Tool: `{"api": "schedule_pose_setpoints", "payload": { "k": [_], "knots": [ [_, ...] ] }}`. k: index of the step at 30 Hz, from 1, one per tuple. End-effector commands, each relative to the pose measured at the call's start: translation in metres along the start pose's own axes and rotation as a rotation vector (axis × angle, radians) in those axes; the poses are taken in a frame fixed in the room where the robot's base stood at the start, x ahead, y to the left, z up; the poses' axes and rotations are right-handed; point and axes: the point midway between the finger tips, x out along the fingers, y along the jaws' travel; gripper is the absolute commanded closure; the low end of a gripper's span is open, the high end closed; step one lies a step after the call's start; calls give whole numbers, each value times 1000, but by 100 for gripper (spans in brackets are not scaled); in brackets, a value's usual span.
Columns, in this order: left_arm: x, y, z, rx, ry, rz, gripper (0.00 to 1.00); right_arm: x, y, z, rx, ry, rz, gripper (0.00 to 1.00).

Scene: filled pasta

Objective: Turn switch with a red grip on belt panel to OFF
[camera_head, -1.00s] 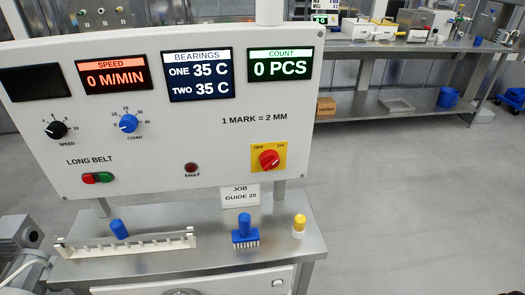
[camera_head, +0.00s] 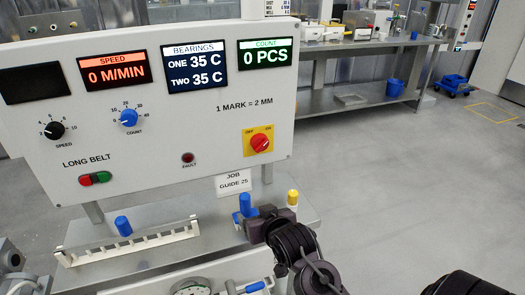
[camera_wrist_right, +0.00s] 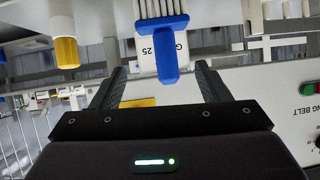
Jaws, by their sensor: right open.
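The switch with the red grip (camera_head: 259,142) sits on a yellow plate marked OFF at left and ON at right, low on the right side of the white belt panel (camera_head: 150,190). The grip looks tilted toward ON. My right gripper (camera_head: 264,213) is below the switch, in front of the panel's lower right, apart from it and empty. In the right wrist view its two fingers (camera_wrist_right: 160,70) stand wide apart, with a blue-handled brush (camera_wrist_right: 168,50) seen beyond them. A yellow patch, probably the switch plate, is mostly hidden there. My left gripper is not in view.
The blue brush (camera_head: 244,203) and a yellow-capped item (camera_head: 292,197) stand on the bench near my right gripper. A job guide card (camera_head: 232,184) hangs below the panel. A white rack (camera_head: 130,246) lies left. Open floor is at right.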

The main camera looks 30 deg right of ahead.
Motion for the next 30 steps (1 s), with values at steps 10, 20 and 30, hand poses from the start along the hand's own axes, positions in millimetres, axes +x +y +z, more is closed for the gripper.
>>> {"api": "schedule_pose_setpoints", "payload": {
  "k": [10,20,30],
  "knots": [
    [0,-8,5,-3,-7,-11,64,15,46,-99,135,420,57,31],
    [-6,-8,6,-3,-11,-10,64,34,60,-136,160,523,67,31],
    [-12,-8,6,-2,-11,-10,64,75,65,-156,160,519,67,31]
  ]
}}
